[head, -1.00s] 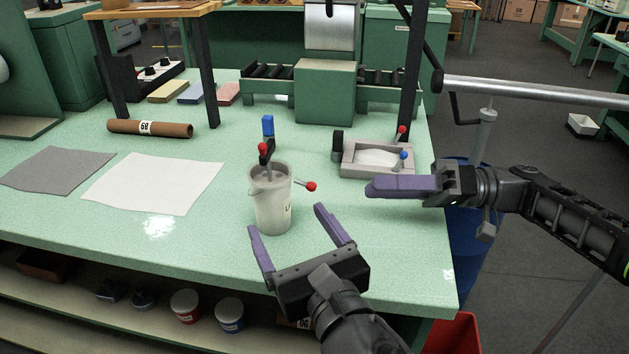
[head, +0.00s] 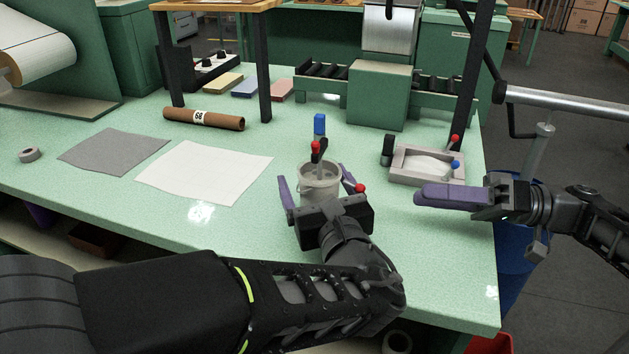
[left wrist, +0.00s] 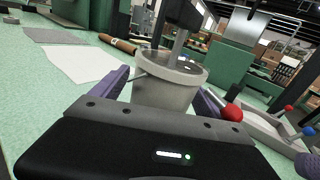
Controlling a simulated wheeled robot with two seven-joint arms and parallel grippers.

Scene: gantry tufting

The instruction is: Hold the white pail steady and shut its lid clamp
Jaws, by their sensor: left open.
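The white pail (head: 318,184) stands upright on the green bench and shows large in the left wrist view (left wrist: 165,92). A dark upright clamp part with a red knob (head: 315,146) rises at its top. A red ball-ended lever (head: 361,187) sticks out at its right, also seen in the left wrist view (left wrist: 232,113). My left gripper (head: 313,177) is open, with one purple finger on each side of the pail. I cannot tell whether they touch it. My right gripper (head: 450,196) is to the right, apart from the pail; its fingers overlap edge-on.
A grey tray (head: 400,174) with red and blue ball levers lies behind my right gripper. A blue-topped post (head: 319,126) stands behind the pail. A white sheet (head: 205,172), a grey sheet (head: 112,150) and a brown roll (head: 203,119) lie left. The bench between pail and tray is clear.

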